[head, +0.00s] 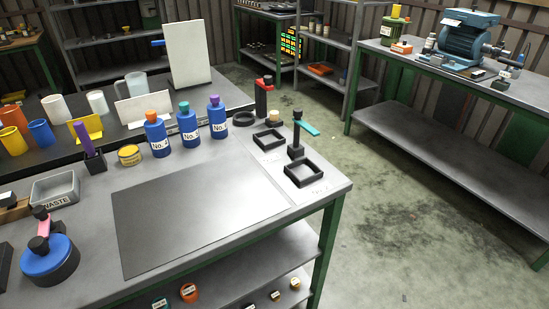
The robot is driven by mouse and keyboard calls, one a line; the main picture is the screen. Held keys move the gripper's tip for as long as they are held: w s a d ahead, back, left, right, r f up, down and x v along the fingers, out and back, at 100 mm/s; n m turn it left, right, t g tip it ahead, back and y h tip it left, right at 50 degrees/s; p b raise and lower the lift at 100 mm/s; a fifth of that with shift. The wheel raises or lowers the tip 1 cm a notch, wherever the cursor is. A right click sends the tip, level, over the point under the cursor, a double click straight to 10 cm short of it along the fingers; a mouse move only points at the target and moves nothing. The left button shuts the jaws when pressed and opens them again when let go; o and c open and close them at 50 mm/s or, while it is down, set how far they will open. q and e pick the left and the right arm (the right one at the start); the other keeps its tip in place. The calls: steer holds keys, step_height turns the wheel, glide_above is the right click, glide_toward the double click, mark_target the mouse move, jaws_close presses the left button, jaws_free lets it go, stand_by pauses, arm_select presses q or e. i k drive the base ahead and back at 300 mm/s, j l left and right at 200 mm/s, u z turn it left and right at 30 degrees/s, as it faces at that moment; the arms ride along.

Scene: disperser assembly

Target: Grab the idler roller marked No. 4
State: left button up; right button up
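I cannot single out an idler roller marked No. 4. Small round parts with light labels stand on the lower shelf under the near table: an orange one (189,292), a dark green-topped one (160,303), and several tan and black ones, one of them a tan-topped part (295,283). Their markings are too small to read. Neither of my grippers is in view.
A bare metal plate (200,205) covers the table's middle. Blue bottles (188,125) with "No." labels stand behind it. Black square frames (305,173) and a post (297,140) stand at right. A waste bin (55,190) is left. Floor (400,190) is open at right.

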mark_target(157, 135)
steer(key=i+l+u, duration=0.2)
steer(key=u, duration=0.15)
steer(key=i+l+u, duration=0.1)
steer(key=l+u, duration=0.2)
steer(key=i+l+u, duration=0.1)
steer(key=l+u, duration=0.25)
